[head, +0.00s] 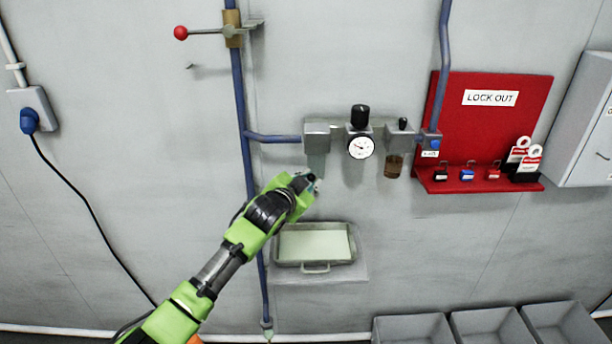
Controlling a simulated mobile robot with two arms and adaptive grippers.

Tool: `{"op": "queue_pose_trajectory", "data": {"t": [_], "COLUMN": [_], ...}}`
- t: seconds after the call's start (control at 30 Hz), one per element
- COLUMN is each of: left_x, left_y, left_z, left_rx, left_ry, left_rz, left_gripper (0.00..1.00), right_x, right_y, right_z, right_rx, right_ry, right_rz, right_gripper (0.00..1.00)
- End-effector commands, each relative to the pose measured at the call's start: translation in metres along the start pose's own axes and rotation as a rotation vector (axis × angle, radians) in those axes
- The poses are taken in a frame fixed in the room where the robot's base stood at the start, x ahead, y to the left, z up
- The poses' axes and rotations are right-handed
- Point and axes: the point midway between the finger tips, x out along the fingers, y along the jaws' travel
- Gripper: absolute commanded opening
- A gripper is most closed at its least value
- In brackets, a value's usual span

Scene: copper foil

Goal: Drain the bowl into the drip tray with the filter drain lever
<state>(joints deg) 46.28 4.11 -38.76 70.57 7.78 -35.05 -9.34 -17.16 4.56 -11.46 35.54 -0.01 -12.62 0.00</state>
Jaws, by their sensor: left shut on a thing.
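The filter bowl (317,163) hangs clear and pale under the left grey block of the air unit on the wall. My left gripper (311,183) reaches up from the lower left to the bottom of the bowl. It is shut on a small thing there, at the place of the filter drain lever. The lever itself is hidden behind the fingers. The drip tray (315,267) sits on a small ledge below, to the lower right of the gripper. Its inside is pale green; I cannot tell whether liquid is in it. My right gripper is not in view.
A pressure gauge (361,148) and an amber bowl (393,167) are right of the filter. A blue pipe (242,120) with a red-knobbed valve lever (181,33) runs down the left. A red lockout board (484,125) hangs right. Grey bins (413,328) stand below.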

Motion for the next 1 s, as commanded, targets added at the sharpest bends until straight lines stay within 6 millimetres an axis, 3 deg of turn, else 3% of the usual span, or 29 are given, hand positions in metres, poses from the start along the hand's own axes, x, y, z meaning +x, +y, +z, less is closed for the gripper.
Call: {"op": "queue_pose_trajectory", "data": {"t": [0.57, 0.6, 0.67, 1.0], "left_x": [0.0013, 0.0013, 0.0013, 0.0006], "left_y": [0.0033, 0.0033, 0.0033, 0.0021], "left_z": [0.0034, 0.0035, 0.0034, -0.0001], "left_rx": [0.038, 0.038, 0.037, 0.036], "left_ry": [-0.030, -0.030, -0.029, -0.023], "left_rz": [0.002, 0.002, 0.002, 0.000], "left_gripper": [0.00, 0.20, 0.36, 0.36], "right_x": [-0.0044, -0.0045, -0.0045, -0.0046], "right_y": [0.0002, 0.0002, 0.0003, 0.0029], "right_z": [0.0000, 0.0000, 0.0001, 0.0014], "right_rx": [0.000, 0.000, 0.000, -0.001], "right_ry": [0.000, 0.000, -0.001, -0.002], "right_rz": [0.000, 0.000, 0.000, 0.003], "right_gripper": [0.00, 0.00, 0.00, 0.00]}}
